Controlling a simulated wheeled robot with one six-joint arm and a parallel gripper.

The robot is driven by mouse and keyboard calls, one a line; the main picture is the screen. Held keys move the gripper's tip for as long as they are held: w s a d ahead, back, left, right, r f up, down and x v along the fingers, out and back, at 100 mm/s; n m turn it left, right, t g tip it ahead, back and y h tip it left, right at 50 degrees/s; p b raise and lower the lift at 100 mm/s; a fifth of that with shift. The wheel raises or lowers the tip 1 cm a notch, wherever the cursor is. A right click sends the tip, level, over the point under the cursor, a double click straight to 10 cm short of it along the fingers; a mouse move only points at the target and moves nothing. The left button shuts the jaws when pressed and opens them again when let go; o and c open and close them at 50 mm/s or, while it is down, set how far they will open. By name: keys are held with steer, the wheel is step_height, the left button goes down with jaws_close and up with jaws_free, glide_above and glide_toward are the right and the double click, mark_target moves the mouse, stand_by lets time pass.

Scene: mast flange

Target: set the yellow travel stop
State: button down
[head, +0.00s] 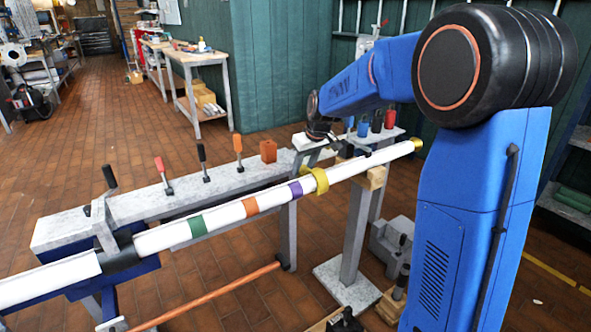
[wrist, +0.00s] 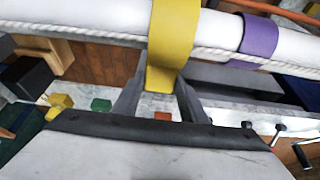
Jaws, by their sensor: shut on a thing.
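The yellow travel stop (head: 318,181) is a yellow collar around the long white mast (head: 345,167), to the right of a purple band (head: 295,189) in the head view. In the wrist view the yellow travel stop (wrist: 174,40) wraps over the mast (wrist: 110,14), with a tab reaching down between my fingers. My gripper (wrist: 160,90) is shut on that tab. The purple band (wrist: 259,38) is to its right there, with a gap between. The contact of the fingers is partly hidden, and in the head view my gripper is small and hard to make out.
A white rope (wrist: 100,34) runs along the mast in the wrist view. A wooden block (head: 375,177) on a post supports the mast near its gold end (head: 417,145). A dark clamp (head: 121,255) holds it at left. Several levers stand on the grey beam (head: 180,197) behind.

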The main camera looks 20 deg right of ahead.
steer(key=w+d, duration=0.2)
steer(key=d, duration=0.4)
steer(key=c, duration=1.1)
jaws_free()
steer(key=shift+d, duration=0.15)
steer(key=shift+r, duration=0.1)
steer(key=v, duration=1.7)
steer(key=shift+s+r, duration=0.1)
steer(key=shift+s, duration=0.05)
